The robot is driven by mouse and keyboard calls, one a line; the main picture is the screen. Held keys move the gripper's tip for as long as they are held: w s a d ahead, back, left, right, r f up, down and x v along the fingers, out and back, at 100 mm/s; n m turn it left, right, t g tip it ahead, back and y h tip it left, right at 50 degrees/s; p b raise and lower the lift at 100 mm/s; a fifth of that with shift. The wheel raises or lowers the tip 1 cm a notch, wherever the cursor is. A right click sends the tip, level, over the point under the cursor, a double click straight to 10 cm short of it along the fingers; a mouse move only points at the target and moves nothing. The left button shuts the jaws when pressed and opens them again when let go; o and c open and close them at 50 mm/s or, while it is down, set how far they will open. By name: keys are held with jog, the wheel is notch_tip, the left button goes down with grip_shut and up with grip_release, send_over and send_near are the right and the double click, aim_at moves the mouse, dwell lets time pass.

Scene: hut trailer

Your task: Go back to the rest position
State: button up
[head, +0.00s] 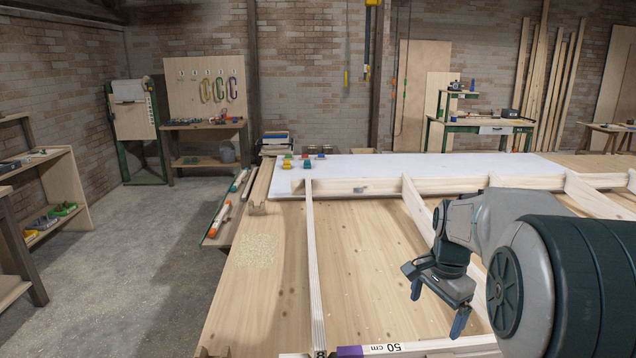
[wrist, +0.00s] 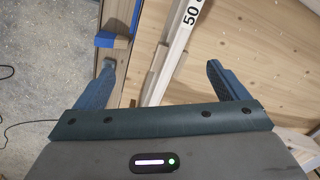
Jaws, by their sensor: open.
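My gripper (head: 438,292) hangs at the right of the head view, over the wooden panel (head: 365,245). Its two blue fingers are spread wide, and nothing shows between them that they hold. In the wrist view my gripper (wrist: 165,82) is open above a pale beam marked "50" (wrist: 176,48), which passes below the gap between the fingers. The same beam, marked "50 cm" (head: 415,347), lies along the near edge in the head view. My arm covers part of the panel's right side.
A long upright batten (head: 312,255) and a cross beam (head: 385,185) frame the panel. A white sheet (head: 430,166) lies behind, with small coloured pieces (head: 305,160) at its left. A shelf (head: 60,190) stands far left. The grey floor (head: 150,260) between is clear.

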jog(key=s+a+n+t, duration=0.1)
jog(key=s+a+n, duration=0.4)
jog(key=s, duration=0.5)
jog(key=s+a+n+t, duration=0.1)
jog(key=s+a+n, duration=0.3)
jog(key=s+n, duration=0.3)
jog(key=s, duration=0.2)
jog(key=shift+s+a+n, duration=0.35)
jog(key=shift+a+n, duration=0.05)
